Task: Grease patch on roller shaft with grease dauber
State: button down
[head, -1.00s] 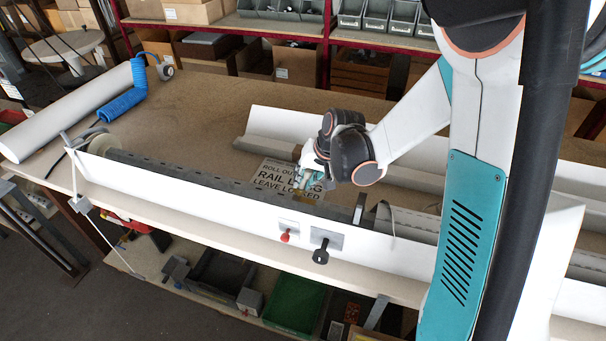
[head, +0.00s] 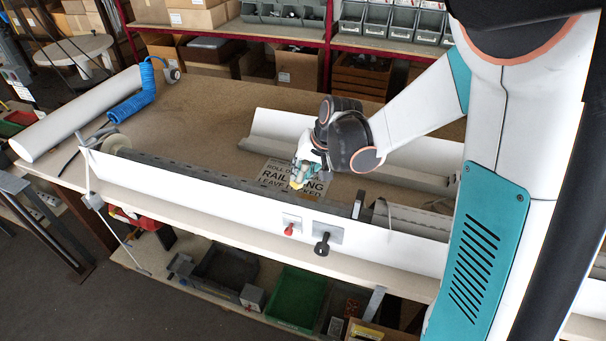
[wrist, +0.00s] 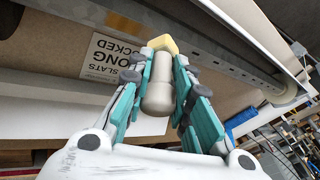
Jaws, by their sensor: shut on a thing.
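My gripper (head: 303,174) is shut on the grease dauber, which has a beige rounded handle (wrist: 158,96) and a yellow head (wrist: 163,43). In the wrist view the handle lies between the teal finger pads, with the head pointing away from my wrist. In the head view the yellow head (head: 296,184) is close to the grey roller shaft (head: 215,180); I cannot tell whether they touch. The shaft, with a row of holes, runs along the long white box and also crosses the wrist view (wrist: 105,18).
A white front panel (head: 190,201) with a red knob (head: 289,229) and a black knob (head: 322,246) stands before the shaft. A printed sign (head: 283,174) lies behind it. White profiles (head: 272,128) lie farther back. The bench at left centre (head: 190,110) is clear.

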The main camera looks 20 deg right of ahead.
jog(key=shift+r+p, duration=0.7)
jog(key=shift+r, duration=0.7)
